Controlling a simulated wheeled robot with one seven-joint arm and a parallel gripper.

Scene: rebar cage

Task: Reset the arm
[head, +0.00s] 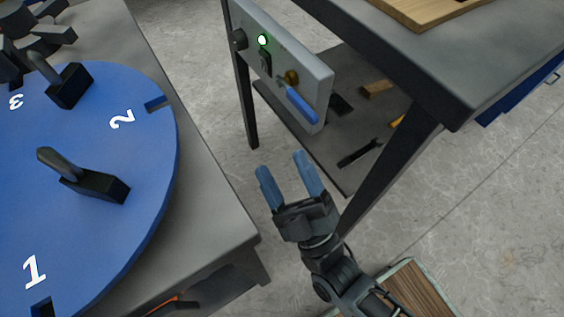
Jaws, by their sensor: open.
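My gripper (284,178) has two blue fingers held apart, with nothing between them. It is in the lower middle of the head view, over the floor gap between the two tables. The fingers point up the picture, toward the control panel (312,87), and stay apart from it. My arm reaches in from the bottom right.
The grey panel carries a lit green lamp (262,40), a brass knob (291,77) and a blue lever (300,105). A blue numbered disc (140,220) with black blocks lies on the left table (212,214). The right table's leg (385,178) stands close beside my gripper.

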